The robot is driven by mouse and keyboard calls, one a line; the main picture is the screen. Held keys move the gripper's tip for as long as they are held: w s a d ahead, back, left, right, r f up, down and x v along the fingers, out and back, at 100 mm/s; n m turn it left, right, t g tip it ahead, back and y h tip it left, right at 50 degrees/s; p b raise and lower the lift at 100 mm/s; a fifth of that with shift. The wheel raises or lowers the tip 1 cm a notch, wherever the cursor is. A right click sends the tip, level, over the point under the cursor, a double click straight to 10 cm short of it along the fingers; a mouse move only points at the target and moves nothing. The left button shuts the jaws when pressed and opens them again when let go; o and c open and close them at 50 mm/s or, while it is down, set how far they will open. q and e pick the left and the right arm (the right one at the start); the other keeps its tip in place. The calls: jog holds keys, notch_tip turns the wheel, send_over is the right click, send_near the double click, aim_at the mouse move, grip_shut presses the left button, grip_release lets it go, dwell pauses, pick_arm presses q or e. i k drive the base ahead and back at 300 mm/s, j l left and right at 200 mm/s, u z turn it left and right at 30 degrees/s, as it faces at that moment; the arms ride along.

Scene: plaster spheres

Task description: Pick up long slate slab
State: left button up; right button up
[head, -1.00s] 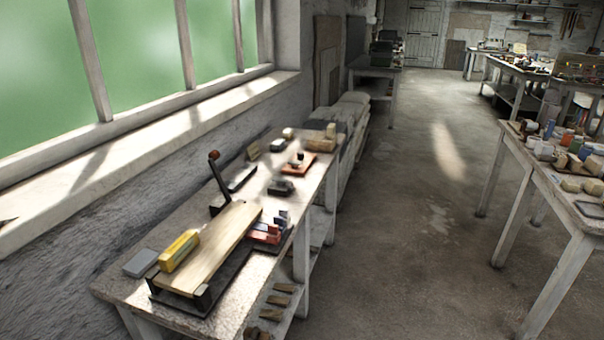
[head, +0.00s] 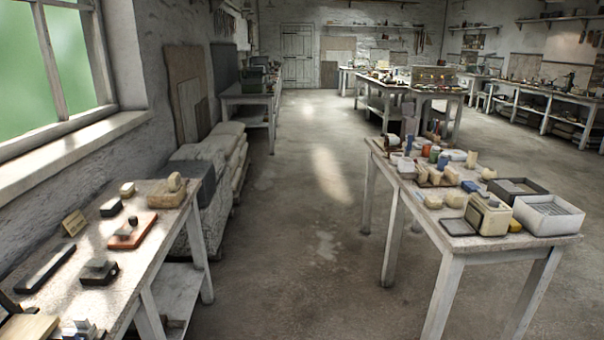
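A long, narrow dark slab (head: 45,268) lies flat on the left table near its window side; it looks like slate, though I cannot be sure it is the long slate slab. A shorter dark block on a base (head: 100,270) lies to its right. A red-brown slab (head: 132,231) with a small dark piece on it lies farther back. Neither of my grippers is in view.
The left table (head: 165,240) runs along the window wall, with covered stacks (head: 215,160) beyond it. The right table (head: 400,212) holds many small blocks, a grey tray (head: 548,216) and a dark tray (head: 516,188). The floor (head: 300,255) between them is clear.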

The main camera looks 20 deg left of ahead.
aim_at(36, 277)
jog(key=i+j+u, duration=0.1)
jog(key=i+u, duration=0.35)
jog(key=i, duration=0.35)
jog(key=i+l+u, duration=0.25)
jog(key=i+u, duration=0.2)
jog(key=i, duration=0.35)
